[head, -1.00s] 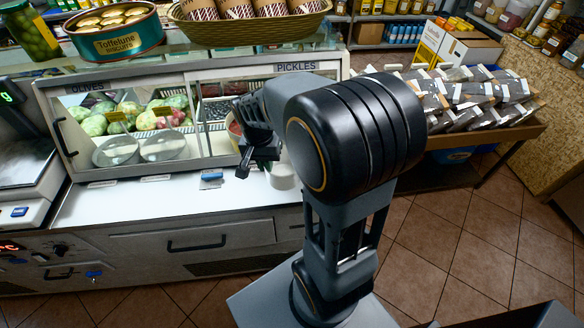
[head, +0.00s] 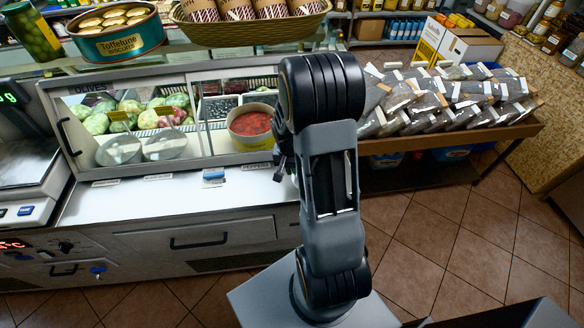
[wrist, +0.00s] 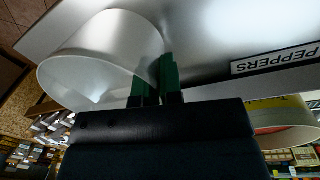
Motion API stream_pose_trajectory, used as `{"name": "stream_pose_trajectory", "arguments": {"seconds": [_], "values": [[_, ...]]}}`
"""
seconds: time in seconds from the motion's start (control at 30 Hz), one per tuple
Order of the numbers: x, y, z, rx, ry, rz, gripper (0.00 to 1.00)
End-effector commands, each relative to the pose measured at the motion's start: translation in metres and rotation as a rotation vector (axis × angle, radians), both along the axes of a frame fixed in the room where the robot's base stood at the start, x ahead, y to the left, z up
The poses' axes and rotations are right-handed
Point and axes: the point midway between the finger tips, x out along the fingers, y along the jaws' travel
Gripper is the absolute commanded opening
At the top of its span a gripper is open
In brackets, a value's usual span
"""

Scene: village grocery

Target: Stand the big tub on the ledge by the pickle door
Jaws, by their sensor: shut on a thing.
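A plain white tub (wrist: 95,58) shows large in the wrist view, with its open rim toward the lower left. My gripper (wrist: 158,82) is shut on its wall, with green fingertips at the rim's right side. The tub is over the pale ledge; I cannot tell whether it touches. In the head view my arm hides the tub, the PICKLES sign and part of my gripper (head: 282,166). The white ledge (head: 130,200) runs along the front of the glass case. A wide tub of red food (head: 250,124) stands inside the case at its right end.
A blue-and-white item (head: 213,175) and small labels lie on the ledge. A scale (head: 25,190) stands at the left. A bin of packets (head: 450,105) is at the right. A PEPPERS label (wrist: 275,60) shows in the wrist view. The ledge's left part is mostly clear.

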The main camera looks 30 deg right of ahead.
Motion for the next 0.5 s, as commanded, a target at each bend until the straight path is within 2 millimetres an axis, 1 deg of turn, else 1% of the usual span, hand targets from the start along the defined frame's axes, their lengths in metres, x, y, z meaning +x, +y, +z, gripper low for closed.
{"name": "stream_pose_trajectory", "arguments": {"seconds": [0.1, 0.33, 0.47, 0.5], "values": [[0.0, 0.0001, -0.0042, 0.0, 0.0, 0.001, 0.0], [-0.0001, 0.0003, -0.0047, -0.001, -0.001, 0.001, 0.0], [0.0, 0.0003, -0.0088, -0.001, -0.001, 0.001, 0.0], [-0.0001, 0.0002, -0.0081, -0.001, -0.001, 0.001, 0.09]]}}
